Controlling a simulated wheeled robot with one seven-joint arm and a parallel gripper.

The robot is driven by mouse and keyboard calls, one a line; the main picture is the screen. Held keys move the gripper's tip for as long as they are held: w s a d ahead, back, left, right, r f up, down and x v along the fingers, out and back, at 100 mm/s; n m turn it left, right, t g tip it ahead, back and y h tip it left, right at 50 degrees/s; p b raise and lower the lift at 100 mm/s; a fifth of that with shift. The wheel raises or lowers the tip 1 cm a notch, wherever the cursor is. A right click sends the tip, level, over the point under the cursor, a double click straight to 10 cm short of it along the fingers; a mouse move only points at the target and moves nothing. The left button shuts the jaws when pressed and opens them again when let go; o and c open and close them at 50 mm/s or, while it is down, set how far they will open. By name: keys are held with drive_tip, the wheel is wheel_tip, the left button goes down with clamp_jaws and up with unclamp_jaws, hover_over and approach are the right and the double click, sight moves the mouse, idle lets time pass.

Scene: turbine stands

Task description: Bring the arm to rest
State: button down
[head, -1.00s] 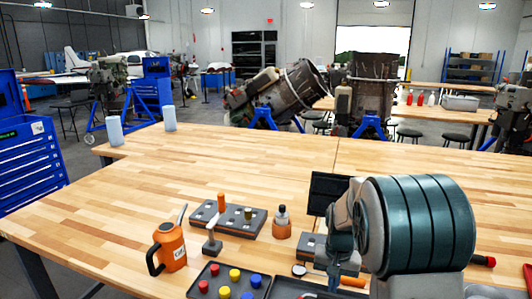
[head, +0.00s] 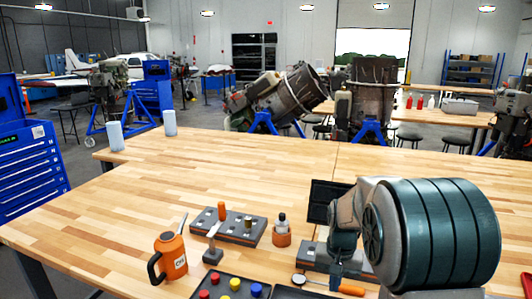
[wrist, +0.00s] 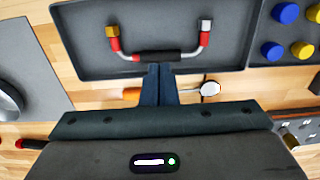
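My gripper (wrist: 160,68) shows in the wrist view with its two dark fingers side by side and no gap between them. I see nothing held between the fingertips. The fingertips overlap the edge of a dark tray (wrist: 85,68). In that tray lies a curved metal piece with red ends and a black grip (wrist: 175,56), just beyond the fingertips. The fingers partly hide a round mirror tool (wrist: 210,88) on the table.
The wooden table (head: 110,215) holds an orange jug (head: 170,257), a gray block with pegs (head: 240,238), a small bottle in an orange holder (head: 282,232) and a tray of colored caps (head: 207,281). The table's middle and far left are clear. Engines on blue stands stand behind.

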drive_tip(key=s+r+n+t, duration=0.1)
drive_tip(key=s+r, duration=0.1)
drive_tip(key=s, duration=0.5)
drive_tip(key=s+a+r+n+t+b, duration=0.1)
drive_tip(key=s+r, duration=0.2)
drive_tip(key=s, duration=0.4)
drive_tip(key=s+a+r+n+t, duration=0.1)
drive_tip(key=s+r, duration=0.2)
drive_tip(key=s, duration=0.4)
drive_tip(key=shift+s+a+r+t, duration=0.2)
drive_tip(key=shift+s+a+t, duration=0.1)
drive_tip(key=shift+s, duration=0.1)
